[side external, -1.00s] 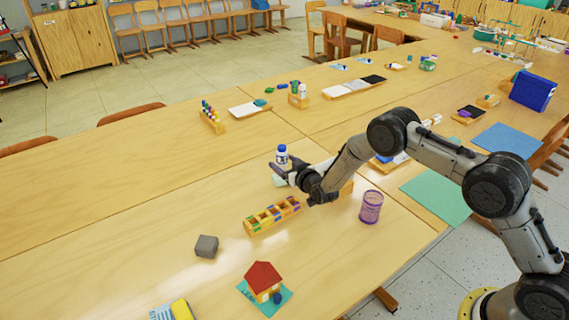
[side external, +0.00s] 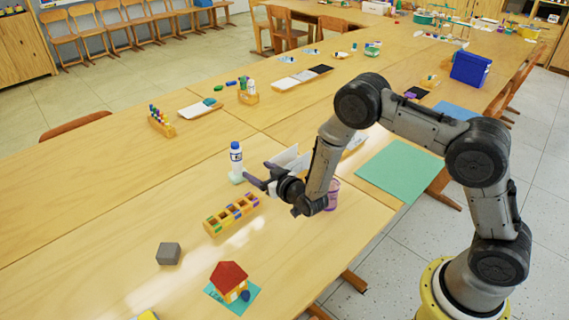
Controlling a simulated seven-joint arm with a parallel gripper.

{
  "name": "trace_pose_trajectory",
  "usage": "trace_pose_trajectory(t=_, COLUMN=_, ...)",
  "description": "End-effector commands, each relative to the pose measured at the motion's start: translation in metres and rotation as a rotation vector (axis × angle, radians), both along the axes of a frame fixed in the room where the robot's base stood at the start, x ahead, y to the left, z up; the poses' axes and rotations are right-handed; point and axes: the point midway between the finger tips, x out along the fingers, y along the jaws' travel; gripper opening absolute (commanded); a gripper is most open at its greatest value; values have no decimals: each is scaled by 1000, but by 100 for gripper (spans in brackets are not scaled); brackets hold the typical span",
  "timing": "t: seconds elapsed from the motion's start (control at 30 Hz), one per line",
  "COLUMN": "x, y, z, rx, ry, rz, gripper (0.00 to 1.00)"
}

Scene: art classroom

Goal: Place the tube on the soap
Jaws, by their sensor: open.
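The likely tube, a white bottle with a blue cap (side external: 236,158), stands upright left of my gripper. A pale green block, likely the soap (side external: 236,179), shows at its base. The bottle seems to stand on the block, but contact is too small to be sure of. My gripper (side external: 257,174) is open and empty, just right of the bottle, with its dark fingers pointing toward it. A small gap shows between the fingers and the bottle.
A wooden box with coloured compartments (side external: 231,216) lies just in front of my gripper. A purple mesh cup (side external: 333,194) is partly hidden behind my arm. The table left of the bottle is clear.

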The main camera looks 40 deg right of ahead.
Motion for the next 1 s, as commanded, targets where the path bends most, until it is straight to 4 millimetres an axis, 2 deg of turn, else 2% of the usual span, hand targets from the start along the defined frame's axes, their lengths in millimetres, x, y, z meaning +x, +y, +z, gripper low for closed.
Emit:
trace_pose_trajectory(t=0.17, x=0, y=0, z=3, rx=2, ry=1, rz=0, gripper=77)
trace_pose_trajectory(t=0.27, x=2, y=1, z=18, rx=15, ry=19, rz=6, gripper=77)
trace_pose_trajectory(t=0.37, x=2, y=2, z=51, rx=41, ry=66, rz=21, gripper=77)
trace_pose_trajectory(t=0.4, x=-1, y=2, z=67, rx=55, ry=95, rz=29, gripper=77)
trace_pose_trajectory(t=0.53, x=-26, y=3, z=124, rx=90, ry=206, rz=63, gripper=77)
trace_pose_trajectory(t=0.67, x=-73, y=2, z=173, rx=107, ry=322, rz=93, gripper=77)
trace_pose_trajectory(t=0.77, x=-120, y=-1, z=202, rx=111, ry=411, rz=112, gripper=77)
trace_pose_trajectory(t=0.87, x=-176, y=-6, z=225, rx=107, ry=501, rz=124, gripper=77)
trace_pose_trajectory(t=0.9, x=-200, y=-8, z=231, rx=102, ry=537, rz=126, gripper=77)
trace_pose_trajectory(t=1.0, x=-263, y=-14, z=240, rx=91, ry=626, rz=126, gripper=77)
